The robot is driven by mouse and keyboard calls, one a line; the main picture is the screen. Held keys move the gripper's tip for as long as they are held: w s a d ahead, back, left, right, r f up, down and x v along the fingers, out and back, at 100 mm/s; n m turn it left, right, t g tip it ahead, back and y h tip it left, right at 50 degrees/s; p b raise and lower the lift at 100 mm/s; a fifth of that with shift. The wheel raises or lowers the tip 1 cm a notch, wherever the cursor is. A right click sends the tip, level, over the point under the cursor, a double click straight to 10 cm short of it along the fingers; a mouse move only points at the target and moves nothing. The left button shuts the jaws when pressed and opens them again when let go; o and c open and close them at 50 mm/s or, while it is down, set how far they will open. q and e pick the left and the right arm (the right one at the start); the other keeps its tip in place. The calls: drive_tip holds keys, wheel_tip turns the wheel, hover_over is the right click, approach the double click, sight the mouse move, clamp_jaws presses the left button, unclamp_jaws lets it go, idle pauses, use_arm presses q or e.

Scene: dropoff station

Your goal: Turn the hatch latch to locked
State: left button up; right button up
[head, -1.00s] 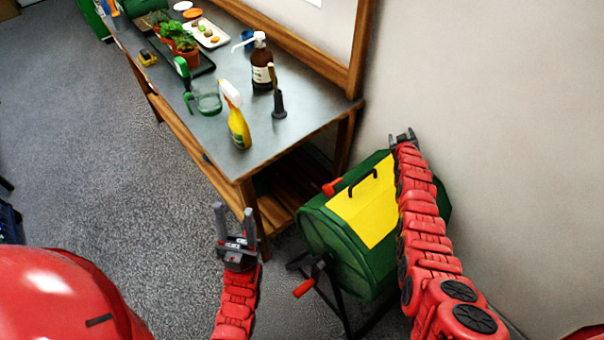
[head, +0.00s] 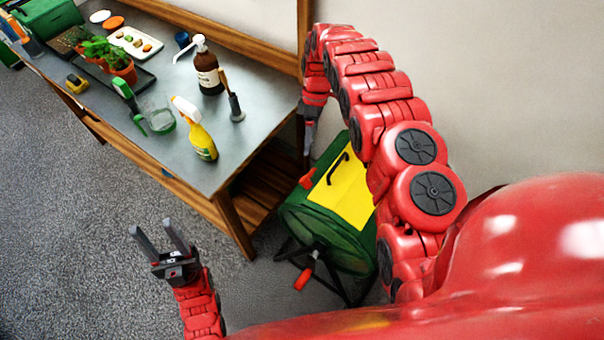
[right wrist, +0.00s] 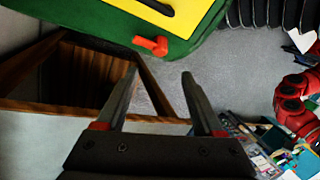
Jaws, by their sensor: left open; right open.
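The green drum (head: 297,216) stands on a black frame and has a yellow hatch (head: 340,198) with a black handle (head: 338,168). A small red lever (head: 307,178), which looks like the latch, sits at the hatch's edge on the table side. It also shows in the right wrist view (right wrist: 152,45), beyond my fingertips. My right gripper (head: 308,142) points down above the lever, open and empty, apart from it. In the right wrist view, the right gripper (right wrist: 160,78) has nothing between its fingers. My left gripper (head: 153,228) is open and empty over the floor.
A workbench (head: 150,65) with a wooden frame stands close left of the drum, bearing a spray bottle (head: 195,128), a brown pump bottle (head: 207,70) and plants. A red-gripped crank (head: 303,278) sticks out of the drum's near end. The floor at left is clear.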

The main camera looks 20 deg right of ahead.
drive_tip(key=p, duration=0.2)
hover_over(305, 178)
drive_tip(key=w+d, duration=0.1)
drive_tip(key=w, duration=0.1)
wheel_tip(305, 178, down, 8)
drive_tip(key=r, duration=0.1)
drive_tip(key=b+x, duration=0.1)
drive_tip(key=x, duration=0.5)
drive_tip(key=shift+s+f, duration=0.1)
drive_tip(key=shift+f, duration=0.25)
clamp_jaws()
